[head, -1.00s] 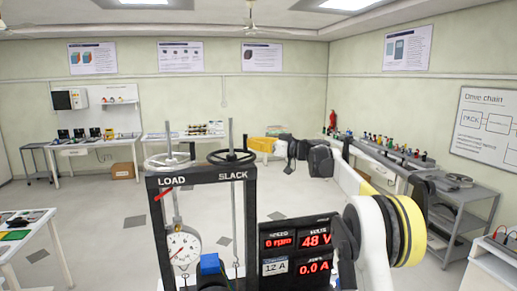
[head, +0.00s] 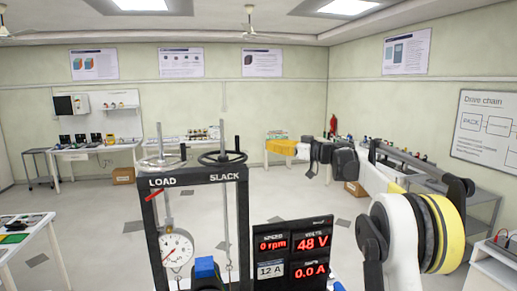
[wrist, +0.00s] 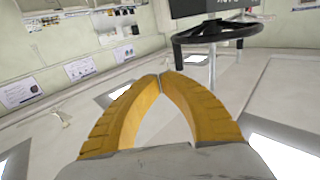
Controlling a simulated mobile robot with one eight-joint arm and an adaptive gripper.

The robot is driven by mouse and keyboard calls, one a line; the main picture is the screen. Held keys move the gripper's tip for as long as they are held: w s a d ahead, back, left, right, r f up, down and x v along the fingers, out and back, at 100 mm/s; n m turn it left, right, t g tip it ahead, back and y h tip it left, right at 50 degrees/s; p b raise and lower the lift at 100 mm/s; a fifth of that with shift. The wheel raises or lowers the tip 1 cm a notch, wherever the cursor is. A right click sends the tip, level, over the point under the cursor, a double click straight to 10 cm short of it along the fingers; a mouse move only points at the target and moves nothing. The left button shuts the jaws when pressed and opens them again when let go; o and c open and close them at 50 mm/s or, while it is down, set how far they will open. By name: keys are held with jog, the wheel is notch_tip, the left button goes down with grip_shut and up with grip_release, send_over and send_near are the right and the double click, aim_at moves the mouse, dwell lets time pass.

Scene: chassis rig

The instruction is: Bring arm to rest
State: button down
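My gripper (head: 268,146) shows in the head view as yellow fingers at the far end of my arm, above and to the right of the rig's SLACK handwheel (head: 222,157). In the wrist view, my gripper's two yellow fingers (wrist: 160,77) meet at their tips with nothing between them. That view looks upside down. A black handwheel (wrist: 215,32) shows there beyond the fingertips, apart from them. My arm reaches from the right side of the head view away into the room, over open floor.
The rig's black frame (head: 196,177) stands in front, with a LOAD handwheel (head: 160,162), a dial gauge (head: 177,249) and a red-digit display (head: 293,250) reading 0 rpm, 48 V, 0.0 A. A grey shelf (head: 482,210) stands at right.

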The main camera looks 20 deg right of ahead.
jog(key=v, duration=0.4)
jog(key=s+a+f+m+g+h+b, duration=0.2)
jog(key=s+a+f+g+b, duration=0.1)
jog(key=s+a+f+b, duration=0.75)
jog(key=s+a+f+m+g+h+b, duration=0.25)
jog(key=s+a+f+b, duration=0.55)
jog(key=f, duration=0.6)
jog(key=s+d+f+m+h+b, duration=0.1)
jog(key=s+f+b, duration=0.6)
jog(key=s+f, duration=0.7)
jog(key=s+d+f+m+h+b, duration=0.1)
jog(key=s+f+h+b, duration=0.5)
jog(key=s+f, duration=0.8)
notch_tip(320, 180, down, 7)
jog(key=shift+s+d+r+m+g+b, duration=0.1)
jog(key=shift+s+d+m+g+b, duration=0.15)
jog(key=shift+m+g+b, duration=0.45)
